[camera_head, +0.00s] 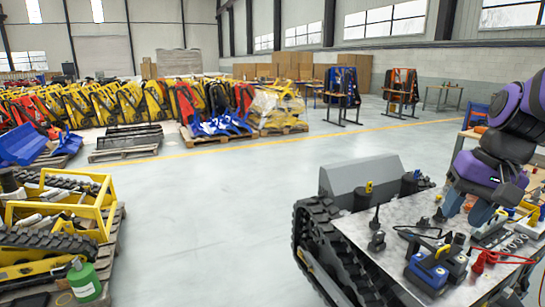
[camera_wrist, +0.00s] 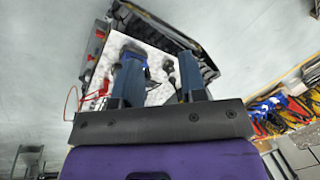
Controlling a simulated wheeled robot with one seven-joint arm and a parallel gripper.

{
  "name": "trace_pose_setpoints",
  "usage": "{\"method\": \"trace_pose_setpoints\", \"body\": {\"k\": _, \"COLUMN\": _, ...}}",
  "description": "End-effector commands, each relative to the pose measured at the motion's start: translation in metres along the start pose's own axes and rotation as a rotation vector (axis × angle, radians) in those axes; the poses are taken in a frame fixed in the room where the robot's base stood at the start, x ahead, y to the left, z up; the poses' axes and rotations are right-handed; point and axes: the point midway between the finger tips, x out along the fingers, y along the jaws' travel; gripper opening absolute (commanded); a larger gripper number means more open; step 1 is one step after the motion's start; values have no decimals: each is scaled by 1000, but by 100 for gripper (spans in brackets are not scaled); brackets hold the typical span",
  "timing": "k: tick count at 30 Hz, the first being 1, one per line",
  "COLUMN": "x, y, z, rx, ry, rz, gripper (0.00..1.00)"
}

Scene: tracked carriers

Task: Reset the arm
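My arm (camera_head: 508,125), purple and black, reaches in from the right edge of the head view and is bent downward. My gripper (camera_head: 467,208) hangs over the metal top of a tracked carrier (camera_head: 385,225). In the wrist view, my gripper (camera_wrist: 158,66) has its two blue-grey fingers apart. Nothing shows held between them, and the pale carrier top and small dark parts show beyond.
The carrier top bears a blue tool (camera_head: 428,272), dark fittings (camera_head: 376,241), red clamps (camera_head: 490,259) and cables. A pallet with yellow frames (camera_head: 100,220) and a green canister (camera_head: 83,281) stand at left. The middle floor (camera_head: 230,220) is clear.

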Motion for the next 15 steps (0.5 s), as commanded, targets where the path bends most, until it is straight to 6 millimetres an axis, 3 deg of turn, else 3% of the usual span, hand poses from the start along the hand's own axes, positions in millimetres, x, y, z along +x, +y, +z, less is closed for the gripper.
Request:
{"method": "trace_pose_setpoints", "body": {"k": 9, "x": -37, "y": -15, "z": 64, "rx": -260, "ry": 214, "rz": 84, "gripper": 38}}
{"method": "trace_pose_setpoints", "body": {"k": 15, "x": -50, "y": -14, "z": 92, "rx": -374, "ry": 323, "rz": 108, "gripper": 38}}
